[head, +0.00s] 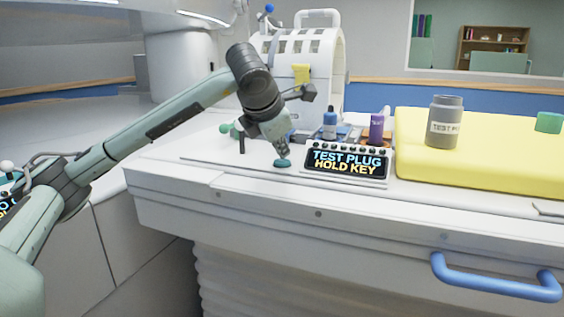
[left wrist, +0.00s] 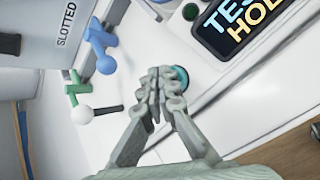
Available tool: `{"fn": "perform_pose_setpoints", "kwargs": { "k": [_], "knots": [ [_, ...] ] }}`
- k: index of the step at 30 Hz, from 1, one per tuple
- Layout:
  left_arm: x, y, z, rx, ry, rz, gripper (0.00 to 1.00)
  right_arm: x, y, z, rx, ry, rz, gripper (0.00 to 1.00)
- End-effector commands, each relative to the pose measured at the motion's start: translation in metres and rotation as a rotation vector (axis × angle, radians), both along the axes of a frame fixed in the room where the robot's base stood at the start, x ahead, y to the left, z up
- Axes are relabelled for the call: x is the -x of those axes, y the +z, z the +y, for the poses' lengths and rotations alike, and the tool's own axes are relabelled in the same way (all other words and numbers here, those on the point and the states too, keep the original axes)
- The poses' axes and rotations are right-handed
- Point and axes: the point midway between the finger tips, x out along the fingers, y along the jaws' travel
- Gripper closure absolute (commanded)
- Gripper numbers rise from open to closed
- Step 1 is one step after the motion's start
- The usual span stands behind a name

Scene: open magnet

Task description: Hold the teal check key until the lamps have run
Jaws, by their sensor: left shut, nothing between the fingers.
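The teal check key (head: 282,163) is a small round button on the white bench top, left of the display panel (head: 346,163). The panel reads "TEST PLUG HOLD KEY". A row of small round lamps (head: 348,148) along its top edge looks dark. My left gripper (head: 282,153) is shut and empty, pointing down right at the key. In the left wrist view the closed fingertips (left wrist: 160,78) partly cover the teal key (left wrist: 180,77). I cannot tell whether they press it. My right gripper is not in view.
A white slotted housing (head: 318,60) stands behind. A grey jar (head: 444,122) stands on the yellow pad (head: 480,160) at right. Blue and green knobbed pieces (left wrist: 102,50) lie near the gripper. A blue handle (head: 495,286) projects in front.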

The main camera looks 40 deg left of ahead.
Motion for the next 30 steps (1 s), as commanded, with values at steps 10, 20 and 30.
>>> {"fn": "perform_pose_setpoints", "kwargs": {
  "k": [10,20,30],
  "knots": [
    [0.0000,-0.0046,-0.0001,0.000,0.000,0.000,1.00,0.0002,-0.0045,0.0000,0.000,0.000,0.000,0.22],
    [0.0001,-0.0089,-0.0001,0.000,0.001,0.001,1.00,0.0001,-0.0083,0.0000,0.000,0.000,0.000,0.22],
    [0.0001,-0.0099,0.0000,0.000,0.000,0.002,1.00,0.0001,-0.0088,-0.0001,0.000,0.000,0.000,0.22]
  ]
}}
